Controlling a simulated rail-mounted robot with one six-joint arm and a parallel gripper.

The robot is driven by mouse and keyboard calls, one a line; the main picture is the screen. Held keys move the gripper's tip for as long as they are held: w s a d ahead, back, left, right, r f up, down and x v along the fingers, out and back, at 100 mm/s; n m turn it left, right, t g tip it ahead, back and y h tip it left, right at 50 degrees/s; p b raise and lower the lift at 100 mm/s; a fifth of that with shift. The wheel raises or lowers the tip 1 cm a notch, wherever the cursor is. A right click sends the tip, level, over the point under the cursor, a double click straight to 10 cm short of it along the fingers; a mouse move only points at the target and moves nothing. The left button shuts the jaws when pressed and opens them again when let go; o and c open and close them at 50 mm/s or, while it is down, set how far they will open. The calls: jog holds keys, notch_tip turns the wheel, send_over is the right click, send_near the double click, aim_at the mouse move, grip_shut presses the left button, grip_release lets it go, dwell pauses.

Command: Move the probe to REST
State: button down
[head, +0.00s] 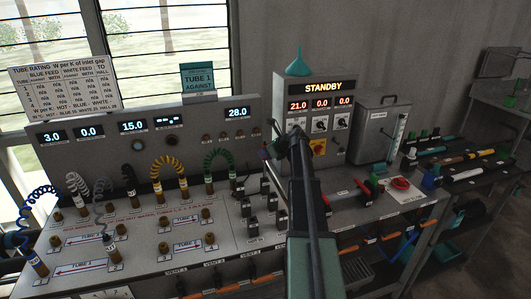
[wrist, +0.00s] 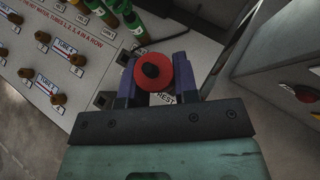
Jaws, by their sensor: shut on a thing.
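In the wrist view my gripper (wrist: 154,78) has its two purple fingers shut on the probe (wrist: 153,72), seen end-on as a red round body with a black knob at its centre. A white label reading REST (wrist: 165,98) shows on the panel just below the probe in the picture. The probe's lower end is hidden, so I cannot tell whether it touches the panel. In the head view my gripper (head: 267,152) is small and partly hidden by my arm, left of the STANDBY box.
The sloped panel (head: 150,232) carries brass fittings and several coiled hoses (head: 170,177). The STANDBY box (head: 320,112) with switches and a red-yellow stop button (head: 318,147) stands close right of my gripper. A grey tank (head: 378,130) and a tool shelf (head: 455,165) lie farther right.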

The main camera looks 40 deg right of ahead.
aim_at(265, 177)
jog(key=shift+f+b, duration=3.8)
jog(key=shift+f, duration=0.1)
jog(key=c, duration=0.8)
grip_release()
jog(key=s+r+p, duration=0.1)
jog(key=r+p, duration=0.1)
jog(key=s+r+p, duration=0.1)
jog(key=r+p, duration=0.1)
jog(key=s+d+r+p, duration=0.1)
jog(key=r+p, duration=0.1)
jog(key=shift+s+r, duration=0.1)
jog(key=shift+r, duration=0.05)
jog(key=p+v, duration=0.6)
jog(key=v, duration=0.4)
jog(key=shift+s+r+p, duration=0.25)
jog(key=shift+s+p, duration=0.05)
